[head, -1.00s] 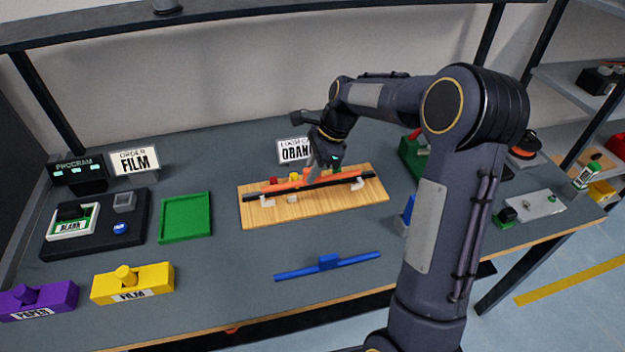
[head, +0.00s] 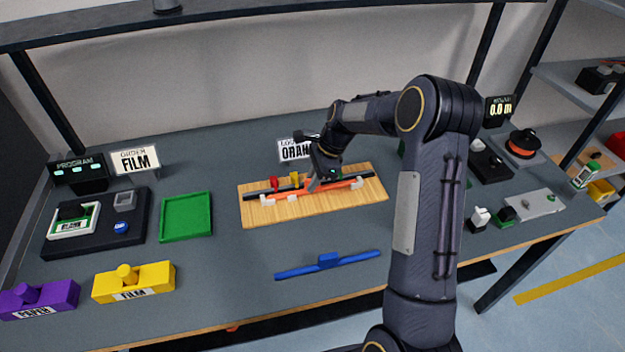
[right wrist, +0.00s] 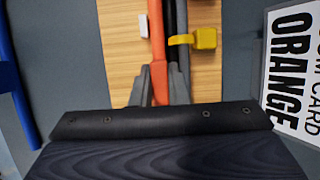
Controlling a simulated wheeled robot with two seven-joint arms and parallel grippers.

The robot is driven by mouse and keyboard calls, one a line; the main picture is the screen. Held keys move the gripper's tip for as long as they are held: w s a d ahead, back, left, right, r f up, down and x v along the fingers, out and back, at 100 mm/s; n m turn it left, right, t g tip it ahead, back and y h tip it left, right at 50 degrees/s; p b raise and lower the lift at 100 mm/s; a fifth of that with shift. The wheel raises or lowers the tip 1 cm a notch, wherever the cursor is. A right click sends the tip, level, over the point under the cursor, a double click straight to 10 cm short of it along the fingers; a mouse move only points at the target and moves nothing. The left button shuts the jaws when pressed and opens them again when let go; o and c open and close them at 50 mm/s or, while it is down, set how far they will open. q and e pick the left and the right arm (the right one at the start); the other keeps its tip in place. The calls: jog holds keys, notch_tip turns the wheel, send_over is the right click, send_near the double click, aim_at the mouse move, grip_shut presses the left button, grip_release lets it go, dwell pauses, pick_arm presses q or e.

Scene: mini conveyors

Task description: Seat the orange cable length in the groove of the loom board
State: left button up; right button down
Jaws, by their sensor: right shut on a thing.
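The wooden loom board (head: 250,216) lies mid-table, with a long dark strip (head: 256,189) along its back half. The orange cable length (head: 337,185) runs along the board in front of the strip, its ends by white pieces. My right gripper (head: 313,186) is shut on the cable near its middle. In the right wrist view, the orange cable (right wrist: 156,40) runs between the finger tips beside the dark strip (right wrist: 182,30). A yellow piece (right wrist: 205,38) reaches the strip. I cannot tell how deep the cable sits. My left gripper is not in view.
A card reading ORANGE (head: 296,151) stands behind the board. A blue bar with a block (head: 328,262) lies in front. A green tray (head: 186,217) is at left. Table between board and blue bar is clear.

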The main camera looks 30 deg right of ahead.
jog(key=c, duration=1.4)
grip_release()
jog(key=shift+f, duration=0.1)
jog(key=s+d+r+n+t, duration=0.1)
jog(key=s+r, duration=0.2)
jog(key=r, duration=0.5)
jog(key=s+d+r+n, duration=0.2)
jog(key=s+r, duration=0.1)
jog(key=r, duration=0.5)
jog(key=s+a+r+n+t, duration=0.1)
jog(key=s+a+r+n, duration=0.1)
jog(key=s+a+n, duration=0.45)
jog(key=s+a+r+n+t, duration=0.1)
jog(key=s+a+n, duration=0.15)
jog(key=s, duration=0.65)
jog(key=s+a+f+n+t, duration=0.1)
jog(key=s+a+f+n, duration=0.2)
jog(key=s+n, duration=0.4)
jog(key=shift+s+a+f+t+h, duration=0.2)
jog(key=shift+s+f+t+h, duration=0.1)
jog(key=shift+s+f, duration=0.5)
jog(key=shift+s+r, duration=0.1)
jog(key=shift+r, duration=0.05)
